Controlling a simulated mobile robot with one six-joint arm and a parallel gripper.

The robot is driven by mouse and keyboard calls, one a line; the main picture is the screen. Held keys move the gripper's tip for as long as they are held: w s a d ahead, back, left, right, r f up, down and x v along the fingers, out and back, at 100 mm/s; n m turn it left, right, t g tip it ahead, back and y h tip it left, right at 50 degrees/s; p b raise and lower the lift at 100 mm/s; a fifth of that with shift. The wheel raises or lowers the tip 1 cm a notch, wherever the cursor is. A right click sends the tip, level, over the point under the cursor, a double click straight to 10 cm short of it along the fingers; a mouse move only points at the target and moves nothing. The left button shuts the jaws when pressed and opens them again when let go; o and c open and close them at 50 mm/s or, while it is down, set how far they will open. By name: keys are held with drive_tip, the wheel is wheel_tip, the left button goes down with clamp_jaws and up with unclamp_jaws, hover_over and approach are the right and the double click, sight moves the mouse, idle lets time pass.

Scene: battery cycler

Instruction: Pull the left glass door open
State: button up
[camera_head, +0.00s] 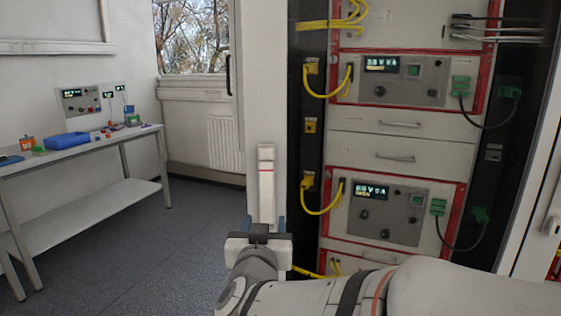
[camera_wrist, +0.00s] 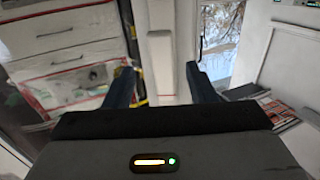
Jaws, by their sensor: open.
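The white upright frame (camera_head: 262,80) at the left edge of the cabinet appears to be the left glass door's frame; I cannot make out its glass clearly. A white upright handle (camera_head: 265,185) with a red line stands on its lower part. My gripper (camera_head: 265,228) is open at the lower end of this handle, with one dark finger on each side. In the wrist view a pale upright bar (camera_wrist: 160,66), apparently the handle, stands between the open fingertips of my gripper (camera_wrist: 162,82). Whether either finger touches it I cannot tell.
The cabinet holds red-framed cycler units (camera_head: 390,210) with yellow and green cables. Another white door frame with a handle (camera_head: 552,222) stands at the right. The floor (camera_head: 140,240) between is clear.

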drive_tip(key=shift+s, duration=0.75)
